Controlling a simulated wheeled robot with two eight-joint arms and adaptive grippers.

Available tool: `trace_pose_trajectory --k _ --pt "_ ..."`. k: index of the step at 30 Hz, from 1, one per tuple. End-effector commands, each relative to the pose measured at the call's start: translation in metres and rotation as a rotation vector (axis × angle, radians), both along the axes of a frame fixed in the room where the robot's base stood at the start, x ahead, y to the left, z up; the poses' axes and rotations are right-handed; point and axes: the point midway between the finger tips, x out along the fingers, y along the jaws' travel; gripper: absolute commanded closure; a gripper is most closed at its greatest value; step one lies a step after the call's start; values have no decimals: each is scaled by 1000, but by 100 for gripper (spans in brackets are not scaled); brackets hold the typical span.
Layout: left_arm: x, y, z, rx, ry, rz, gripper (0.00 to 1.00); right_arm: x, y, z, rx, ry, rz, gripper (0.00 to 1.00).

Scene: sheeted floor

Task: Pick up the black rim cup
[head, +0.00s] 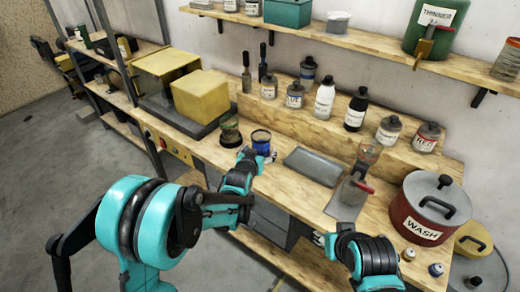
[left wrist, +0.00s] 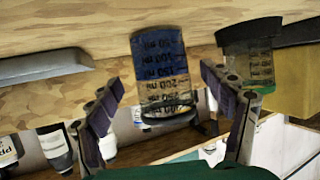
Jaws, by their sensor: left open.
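The black rim cup (head: 261,144) stands on the wooden bench, with blue at its base and a dark rim. It also shows in the left wrist view (left wrist: 162,62), which is upside down, with measuring marks on its clear wall. My left gripper (head: 250,158) is at the near side of this cup. In the left wrist view my left gripper (left wrist: 164,85) is open, one finger on each side of the cup, and I see no clear contact. My right gripper does not show; only part of my right arm is at the lower right.
A green-rimmed cup (head: 230,133) stands just left of the black rim cup; it also shows in the left wrist view (left wrist: 250,62). A grey tray (head: 313,167) lies to the right.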

Motion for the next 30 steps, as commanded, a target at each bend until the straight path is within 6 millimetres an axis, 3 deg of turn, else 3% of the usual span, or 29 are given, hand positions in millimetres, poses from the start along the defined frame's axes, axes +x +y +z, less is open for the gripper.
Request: trace_pose_trajectory --k 6,13,14,21,30 --pt "30 -5 -17 0 0 0 19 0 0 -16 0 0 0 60" --pt "33 -6 -16 0 0 0 19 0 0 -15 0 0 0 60" --pt "33 -6 -16 0 0 0 22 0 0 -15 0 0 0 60" --pt "33 -6 -16 0 1 0 83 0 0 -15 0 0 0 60" --pt "33 -6 -15 -1 1 0 83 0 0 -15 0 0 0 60"
